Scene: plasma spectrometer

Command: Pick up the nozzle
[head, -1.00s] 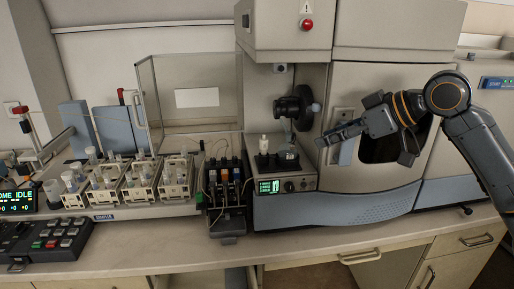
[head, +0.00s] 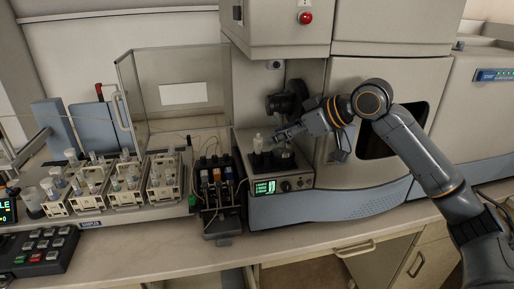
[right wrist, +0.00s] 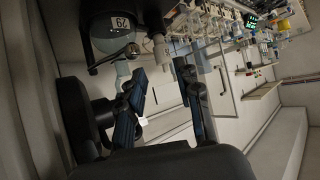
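A small white upright piece, which looks like the nozzle (head: 258,144), stands on the dark top of the low instrument unit in the head view. A pale upright piece that appears to be the same nozzle (right wrist: 160,47) shows in the right wrist view, just beyond the fingertips. My right gripper (head: 276,137) is just right of the nozzle in the head view, reaching in from the right. In the right wrist view my right gripper (right wrist: 160,78) has its two fingers spread, with nothing held between them. My left gripper is not in view.
A dark round fitting (head: 285,103) is behind the gripper. The counter front (head: 150,250) is clear.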

